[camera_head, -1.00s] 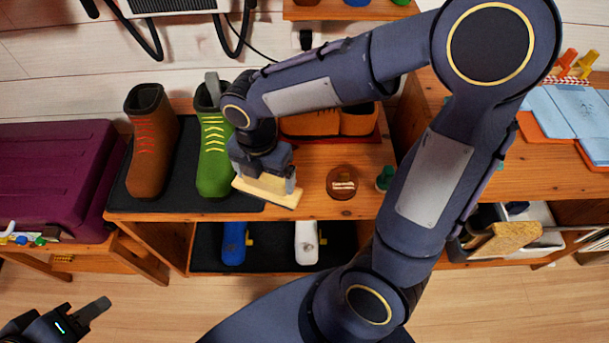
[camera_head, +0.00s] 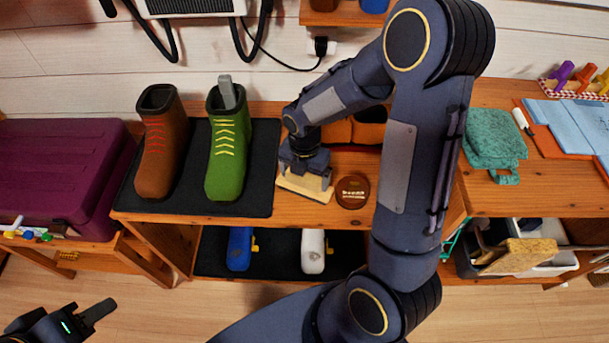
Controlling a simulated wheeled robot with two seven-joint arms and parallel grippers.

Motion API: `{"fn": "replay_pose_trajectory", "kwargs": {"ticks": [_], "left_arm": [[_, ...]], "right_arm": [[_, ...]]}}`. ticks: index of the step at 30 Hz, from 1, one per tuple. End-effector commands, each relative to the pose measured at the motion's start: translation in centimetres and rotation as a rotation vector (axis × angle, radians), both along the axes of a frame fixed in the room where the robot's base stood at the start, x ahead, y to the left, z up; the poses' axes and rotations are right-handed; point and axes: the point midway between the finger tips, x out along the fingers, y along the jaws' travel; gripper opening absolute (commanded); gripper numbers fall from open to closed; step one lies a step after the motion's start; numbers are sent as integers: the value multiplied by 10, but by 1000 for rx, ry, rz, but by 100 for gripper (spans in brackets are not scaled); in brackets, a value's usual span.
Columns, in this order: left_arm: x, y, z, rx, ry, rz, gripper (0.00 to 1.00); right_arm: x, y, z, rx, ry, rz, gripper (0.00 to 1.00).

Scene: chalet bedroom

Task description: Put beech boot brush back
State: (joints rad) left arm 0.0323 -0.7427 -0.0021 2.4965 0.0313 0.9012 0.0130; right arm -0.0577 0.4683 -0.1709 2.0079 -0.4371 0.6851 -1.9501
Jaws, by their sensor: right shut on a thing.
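The beech boot brush (camera_head: 305,188) is a pale wooden block under my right gripper (camera_head: 304,176). My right gripper is shut on it, pointing down at the wooden bench top (camera_head: 245,207), between the black mat (camera_head: 262,160) and a round brown tin (camera_head: 352,191). I cannot tell whether the brush touches the wood. A brown boot (camera_head: 158,150) and a green boot (camera_head: 227,150) stand upright on the mat. My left gripper (camera_head: 100,318) is at the lower left, away from everything; only part of it shows, so its jaw state is unclear.
Orange shoes (camera_head: 352,130) stand behind my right gripper, partly hidden. A blue item (camera_head: 239,248) and a white item (camera_head: 313,250) lie on the lower shelf. A purple suitcase (camera_head: 55,175) is at left. A green cloth (camera_head: 495,140) and a bin with a sponge (camera_head: 520,254) are at right.

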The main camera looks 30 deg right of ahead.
Motion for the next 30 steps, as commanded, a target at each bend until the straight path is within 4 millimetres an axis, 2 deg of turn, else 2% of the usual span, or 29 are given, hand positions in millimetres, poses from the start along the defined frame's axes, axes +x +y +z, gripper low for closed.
{"fn": "replay_pose_trajectory", "kwargs": {"ticks": [11,12,14,23,26,30], "left_arm": [[0,0,-3,0,0,0,36],[0,0,-2,0,0,0,36],[0,0,-2,0,0,0,36],[0,0,2,0,0,0,36],[0,0,4,0,0,0,36],[0,0,10,0,0,0,36]], "right_arm": [[0,0,-5,0,0,0,66],[0,0,-4,0,0,0,95],[0,0,-3,0,0,0,100],[0,0,3,0,-1,-1,100],[1,0,16,1,-4,-1,100],[1,0,47,2,-7,-1,100]]}}
